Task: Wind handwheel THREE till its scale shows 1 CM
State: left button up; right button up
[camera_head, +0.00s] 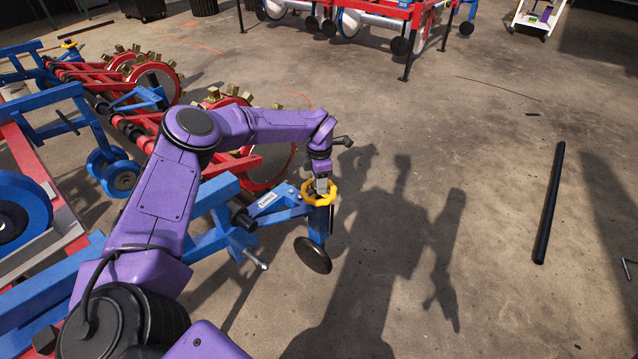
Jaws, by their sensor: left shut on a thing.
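A yellow handwheel (319,197) sits on top of a blue upright post at the end of a blue beam. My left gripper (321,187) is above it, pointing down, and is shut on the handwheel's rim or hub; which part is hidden. A small pale label or scale plate (267,200) lies on the blue beam to the left of the wheel; its marks are too small to read. A dark round disc (312,255) hangs below the post. A second yellow handwheel (69,44) is at the far upper left. My right gripper is not in view.
The red and blue planter frame (90,85) with toothed wheels (155,78) fills the left side. A black bar (549,203) lies on the floor at right. A red machine (385,10) stands at the back. The floor between is clear, with my shadow on it.

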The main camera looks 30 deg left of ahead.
pick_arm(q)
jog(key=n+b, duration=0.1)
jog(key=n, duration=0.3)
jog(key=shift+n, duration=0.3)
jog(key=n+b, duration=0.1)
jog(key=n, duration=0.2)
jog(key=shift+a+n, duration=0.1)
jog(key=shift+n, duration=0.2)
jog(key=n+b, duration=0.1)
jog(key=n, duration=0.3)
jog(key=shift+n+b, duration=0.3)
jog(key=shift+b, duration=0.1)
jog(key=n+b, duration=0.1)
jog(key=n, duration=0.2)
jog(key=shift+n, duration=0.3)
jog(key=n+b, duration=0.3)
jog(key=n, duration=0.3)
jog(key=shift+a+f, duration=0.1)
jog(key=n+b, duration=0.2)
jog(key=n, duration=0.3)
jog(key=shift+s+n+b, duration=0.1)
jog(key=shift+n+b, duration=0.5)
jog(key=shift+n, duration=0.3)
